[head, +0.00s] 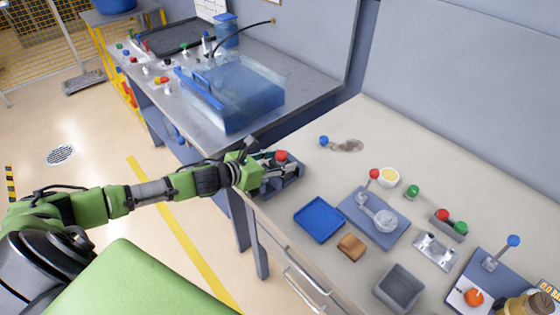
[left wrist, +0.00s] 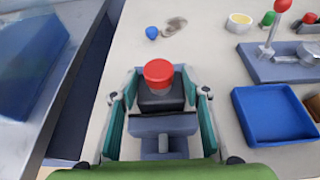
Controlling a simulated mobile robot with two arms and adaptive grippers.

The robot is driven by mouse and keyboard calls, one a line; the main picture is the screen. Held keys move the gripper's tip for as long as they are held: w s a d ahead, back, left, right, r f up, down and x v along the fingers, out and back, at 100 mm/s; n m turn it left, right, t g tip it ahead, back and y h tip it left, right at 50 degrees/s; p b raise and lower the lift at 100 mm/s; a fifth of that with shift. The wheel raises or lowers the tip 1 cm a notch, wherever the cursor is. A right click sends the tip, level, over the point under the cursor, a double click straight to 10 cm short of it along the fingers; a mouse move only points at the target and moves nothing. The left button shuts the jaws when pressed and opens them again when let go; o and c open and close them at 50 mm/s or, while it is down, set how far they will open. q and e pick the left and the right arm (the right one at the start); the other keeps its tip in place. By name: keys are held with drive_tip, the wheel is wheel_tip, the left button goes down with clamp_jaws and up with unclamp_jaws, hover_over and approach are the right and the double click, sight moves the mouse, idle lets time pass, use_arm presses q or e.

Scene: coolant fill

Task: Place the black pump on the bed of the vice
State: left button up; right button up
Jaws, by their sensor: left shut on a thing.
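The black pump (left wrist: 160,98), with a red cap on top, is upright between the fingers of my left gripper (left wrist: 160,110) in the left wrist view. In the head view its red cap (head: 281,156) shows at the tip of my left gripper (head: 272,162), which is shut on the pump. The blue-grey vice (head: 289,181) stands at the near left corner of the right bench, directly under and around the pump. Part of it shows below the pump in the left wrist view (left wrist: 165,124). I cannot tell whether the pump's underside touches the vice bed. My right gripper is not in view.
A blue tray (head: 319,219), an orange-brown block (head: 351,245) and a blue-grey fixture (head: 374,217) lie right of the vice. A grey bin (head: 398,287) is nearer the front edge. A blue-knobbed part (head: 324,140) lies behind. A gap separates the left bench (head: 205,137).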

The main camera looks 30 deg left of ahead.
sight(278, 162)
use_arm(q)
drive_tip(key=o, duration=1.3)
drive_tip(key=shift+f, duration=0.1)
drive_tip(key=shift+c, duration=0.2)
drive_tip(key=shift+r, duration=0.25)
drive_tip(key=shift+s+a, duration=0.25)
drive_tip(key=shift+s, duration=0.3)
drive_tip(key=b+v, duration=0.1)
drive_tip(key=v, duration=0.4)
drive_tip(key=shift+d, duration=0.1)
drive_tip(key=shift+b+v, duration=0.3)
drive_tip(key=shift+v, duration=1.25)
drive_tip(key=shift+p+v, duration=0.4)
drive_tip(key=shift+v, duration=1)
drive_tip(key=shift+r, duration=0.15)
